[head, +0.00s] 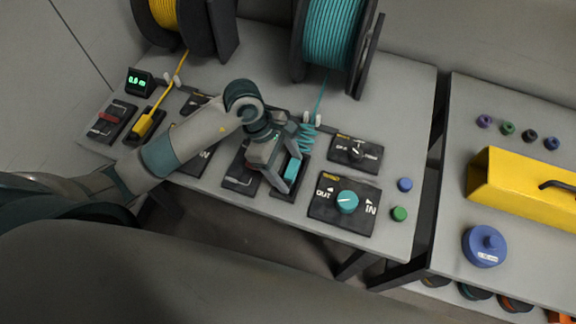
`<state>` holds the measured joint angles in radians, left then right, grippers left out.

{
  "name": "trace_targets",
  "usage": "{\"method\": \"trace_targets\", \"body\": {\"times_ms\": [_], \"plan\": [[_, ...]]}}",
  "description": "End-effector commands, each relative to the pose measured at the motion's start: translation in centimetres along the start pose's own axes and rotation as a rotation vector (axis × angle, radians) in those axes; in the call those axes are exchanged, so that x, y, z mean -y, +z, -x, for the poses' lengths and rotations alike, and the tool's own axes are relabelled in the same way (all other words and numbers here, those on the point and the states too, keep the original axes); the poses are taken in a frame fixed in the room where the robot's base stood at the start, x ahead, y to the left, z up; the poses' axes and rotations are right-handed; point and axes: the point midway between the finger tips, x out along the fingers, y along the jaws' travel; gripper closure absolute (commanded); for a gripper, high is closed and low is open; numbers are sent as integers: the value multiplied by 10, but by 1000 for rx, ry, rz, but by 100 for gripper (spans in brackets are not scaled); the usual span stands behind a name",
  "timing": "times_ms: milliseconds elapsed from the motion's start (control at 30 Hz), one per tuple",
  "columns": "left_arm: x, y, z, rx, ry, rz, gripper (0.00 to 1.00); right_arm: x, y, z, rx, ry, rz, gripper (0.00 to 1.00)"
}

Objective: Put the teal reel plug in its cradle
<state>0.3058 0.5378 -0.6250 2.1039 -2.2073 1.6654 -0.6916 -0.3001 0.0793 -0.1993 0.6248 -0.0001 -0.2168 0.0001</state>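The teal reel plug (292,170) is a small teal block at my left gripper's fingers, over a black cradle (286,193) on the grey bench. My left gripper (287,172) is low over the bench and its fingers are around or right beside the plug. The gripper partly hides the plug and the cradle, so I cannot tell whether the fingers grip it or whether the plug is seated. A slack, coiled teal cable (307,136) runs behind the gripper toward the teal reel (330,32). My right gripper is not in view.
A teal IN/OUT knob (347,201) and another dial panel (356,153) are to the right. The yellow plug (144,124) sits in a black holder at left. Blue (405,184) and green (399,214) buttons are near the bench's right edge. A second table holds a yellow box (520,182).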

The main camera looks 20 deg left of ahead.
Motion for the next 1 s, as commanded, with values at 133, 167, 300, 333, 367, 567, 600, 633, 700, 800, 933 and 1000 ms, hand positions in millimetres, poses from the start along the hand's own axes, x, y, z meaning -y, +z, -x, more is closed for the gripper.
{"method": "trace_targets", "body": {"times_ms": [133, 167, 300, 333, 367, 567, 600, 633, 700, 800, 933, 1000], "plan": [[0, 0, 0, 0, 0, 0, 30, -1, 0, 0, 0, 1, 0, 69], [0, 0, 0, 0, 0, 0, 30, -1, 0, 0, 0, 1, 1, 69], [0, 1, 2, 0, 0, 0, 30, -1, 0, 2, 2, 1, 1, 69], [0, 1, 3, 0, -1, 0, 30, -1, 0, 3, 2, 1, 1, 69], [0, 2, 4, 0, -1, 0, 30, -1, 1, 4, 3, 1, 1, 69], [-1, 0, 22, -1, 4, -2, 30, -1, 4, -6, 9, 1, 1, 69], [-1, 0, 28, -2, 4, -3, 30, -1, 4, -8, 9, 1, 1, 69], [-2, 0, 33, -2, 5, -4, 30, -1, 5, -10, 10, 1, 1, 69], [-2, 0, 45, -1, 6, -3, 30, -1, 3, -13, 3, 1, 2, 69], [-2, 0, 62, -1, 5, -3, 30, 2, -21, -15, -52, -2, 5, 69], [-1, 0, 84, -2, 5, -3, 30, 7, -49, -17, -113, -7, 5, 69], [-2, 0, 95, -1, 5, -3, 30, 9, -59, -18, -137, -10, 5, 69]]}}
